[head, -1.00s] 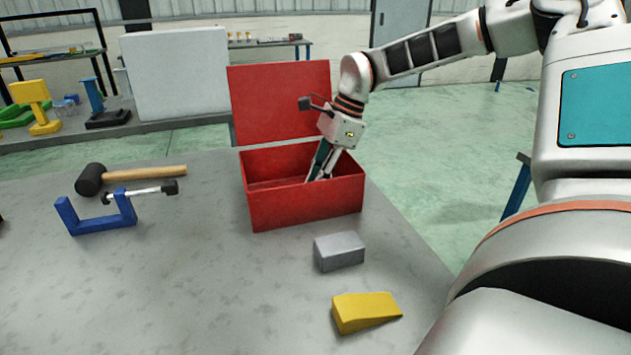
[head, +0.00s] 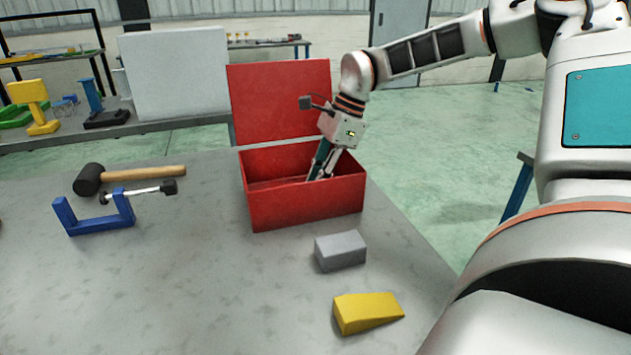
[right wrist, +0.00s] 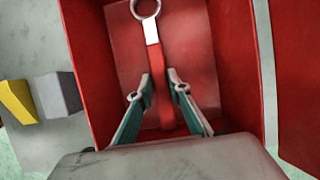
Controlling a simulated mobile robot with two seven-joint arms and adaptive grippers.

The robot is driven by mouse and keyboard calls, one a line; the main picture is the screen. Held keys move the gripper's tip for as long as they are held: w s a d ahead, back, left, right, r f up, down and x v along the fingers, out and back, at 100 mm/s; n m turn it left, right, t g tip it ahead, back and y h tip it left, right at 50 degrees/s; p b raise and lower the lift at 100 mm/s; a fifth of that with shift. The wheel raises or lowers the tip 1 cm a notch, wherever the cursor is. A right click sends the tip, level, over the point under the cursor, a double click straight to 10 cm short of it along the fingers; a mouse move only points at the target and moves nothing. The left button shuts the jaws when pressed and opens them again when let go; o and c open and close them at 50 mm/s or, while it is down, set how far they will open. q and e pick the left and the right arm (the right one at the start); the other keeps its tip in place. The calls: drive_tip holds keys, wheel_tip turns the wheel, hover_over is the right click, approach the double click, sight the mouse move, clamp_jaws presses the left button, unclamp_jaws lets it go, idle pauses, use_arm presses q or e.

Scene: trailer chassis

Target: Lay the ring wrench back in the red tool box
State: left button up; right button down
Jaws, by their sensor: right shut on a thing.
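The red tool box (head: 305,207) stands on the grey table with its lid raised at the back. My right gripper (head: 320,177) reaches down into it, and the front wall hides the fingertips' surroundings in the head view. In the right wrist view, the ring wrench (right wrist: 151,30) has a silver ring end and a red handle. My right gripper (right wrist: 160,82) is shut on the handle, inside the box walls. I cannot tell whether the wrench touches the box floor. My left gripper is not in view.
A grey block (head: 340,251) and a yellow wedge (head: 367,312) lie in front of the box. A mallet (head: 130,177) and a blue clamp (head: 100,213) lie to its left. The table's front left is clear. Its right edge runs close by the box.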

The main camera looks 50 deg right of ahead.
drive_tip(key=c, duration=1.3)
unclamp_jaws()
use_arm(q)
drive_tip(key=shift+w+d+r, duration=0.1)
use_arm(e)
drive_tip(key=shift+r, duration=0.1)
drive_tip(key=shift+r, duration=0.65)
drive_tip(key=shift+r+p, duration=0.35)
drive_tip(key=shift+r, duration=2.95)
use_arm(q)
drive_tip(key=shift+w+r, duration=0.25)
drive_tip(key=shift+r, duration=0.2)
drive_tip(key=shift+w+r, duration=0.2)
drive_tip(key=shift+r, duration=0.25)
